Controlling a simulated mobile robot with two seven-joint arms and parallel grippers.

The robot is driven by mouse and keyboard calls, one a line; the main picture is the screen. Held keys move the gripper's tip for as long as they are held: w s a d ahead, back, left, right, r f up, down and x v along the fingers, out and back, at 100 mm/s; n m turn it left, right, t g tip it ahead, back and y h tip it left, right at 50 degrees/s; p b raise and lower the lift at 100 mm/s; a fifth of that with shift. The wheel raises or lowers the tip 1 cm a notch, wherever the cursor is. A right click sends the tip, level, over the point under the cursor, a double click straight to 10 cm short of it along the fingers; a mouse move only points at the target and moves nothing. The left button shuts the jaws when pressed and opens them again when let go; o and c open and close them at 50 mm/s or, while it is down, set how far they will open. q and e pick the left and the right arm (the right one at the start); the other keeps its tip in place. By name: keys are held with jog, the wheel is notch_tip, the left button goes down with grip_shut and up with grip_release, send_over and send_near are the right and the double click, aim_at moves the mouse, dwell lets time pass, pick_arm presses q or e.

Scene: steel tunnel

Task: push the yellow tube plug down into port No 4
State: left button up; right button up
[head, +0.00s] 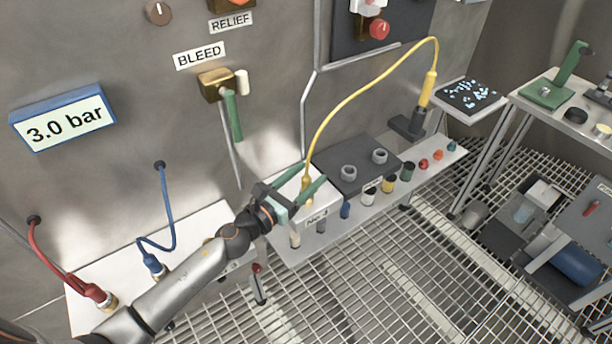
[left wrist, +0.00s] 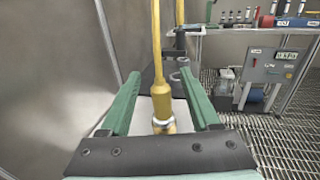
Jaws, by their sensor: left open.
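The yellow tube plug (head: 307,182) stands upright at the white box labelled "No 4" (head: 317,217). In the left wrist view the plug (left wrist: 160,104) sits above a pale ring and brass fitting (left wrist: 163,125); how deep it is seated I cannot tell. The yellow tube (head: 340,88) rises from it and arcs right. My left gripper (head: 311,174) is open, with its green fingers on either side of the plug. In the left wrist view the gripper (left wrist: 161,76) shows gaps between both fingers and the plug. My right gripper is not in view.
The tube's other end is a yellow handle (head: 428,90) in a dark holder (head: 408,126). A dark block with grey rings (head: 349,172) stands right of the box. Several coloured plugs line the shelf front. A bleed valve (head: 218,86) is on the wall; red and blue hoses are left.

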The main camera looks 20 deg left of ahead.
pick_arm(q)
jog(key=b+v, duration=0.3)
jog(key=v, duration=0.9)
jog(key=shift+s, duration=0.25)
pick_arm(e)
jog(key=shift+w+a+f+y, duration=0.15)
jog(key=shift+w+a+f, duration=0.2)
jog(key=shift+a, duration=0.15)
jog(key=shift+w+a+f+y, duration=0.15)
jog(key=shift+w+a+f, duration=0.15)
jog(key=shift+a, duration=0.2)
pick_arm(q)
jog(key=shift+a, duration=0.1)
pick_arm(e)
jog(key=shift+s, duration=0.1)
